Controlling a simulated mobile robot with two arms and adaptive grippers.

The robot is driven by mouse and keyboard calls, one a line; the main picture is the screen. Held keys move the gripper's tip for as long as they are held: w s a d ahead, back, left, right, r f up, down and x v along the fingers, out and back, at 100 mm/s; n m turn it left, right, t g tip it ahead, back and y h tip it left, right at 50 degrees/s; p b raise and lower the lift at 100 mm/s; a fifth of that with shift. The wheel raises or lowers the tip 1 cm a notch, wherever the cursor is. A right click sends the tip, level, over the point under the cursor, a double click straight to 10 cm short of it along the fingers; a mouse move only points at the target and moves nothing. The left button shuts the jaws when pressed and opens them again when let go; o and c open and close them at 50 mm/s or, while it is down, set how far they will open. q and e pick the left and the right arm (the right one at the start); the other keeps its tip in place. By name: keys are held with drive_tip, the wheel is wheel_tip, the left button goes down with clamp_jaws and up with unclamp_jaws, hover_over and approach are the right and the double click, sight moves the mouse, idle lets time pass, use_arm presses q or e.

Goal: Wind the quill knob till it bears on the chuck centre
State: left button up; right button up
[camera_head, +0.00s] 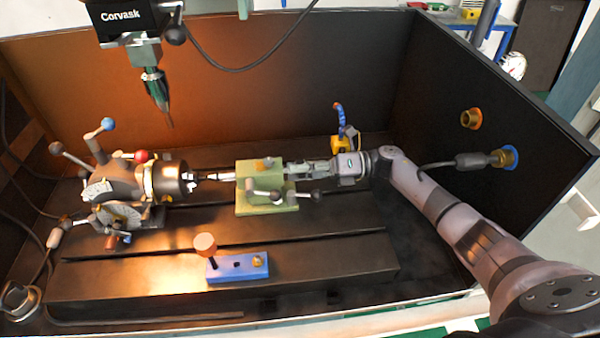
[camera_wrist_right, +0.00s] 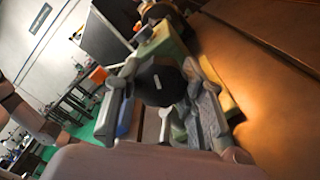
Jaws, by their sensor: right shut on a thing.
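The green tailstock (camera_head: 245,196) stands on the bed in the middle of the head view. Its slim quill (camera_head: 224,176) points left at the indexing chuck (camera_head: 168,181); I cannot tell whether the tip touches the chuck centre. My right gripper (camera_head: 292,169) reaches in from the right at the tailstock's right end. In the right wrist view, the dark round quill knob (camera_wrist_right: 160,84) sits between the fingers of my right gripper (camera_wrist_right: 158,74), which is shut on it. The knob is hidden by the fingers in the head view. My left gripper is not in view.
A spindle head with a pointed tool (camera_head: 155,88) hangs above the chuck. Lever handles (camera_head: 290,196) stick out at the tailstock's front. A blue block (camera_head: 238,267) with a red-topped peg sits on the front bed. A blue-and-yellow nozzle (camera_head: 340,125) stands behind the gripper. Dark walls enclose the bed.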

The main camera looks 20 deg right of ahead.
drive_tip(key=shift+m, duration=0.3)
drive_tip(key=o, duration=1.2)
drive_tip(key=shift+v, duration=3.75)
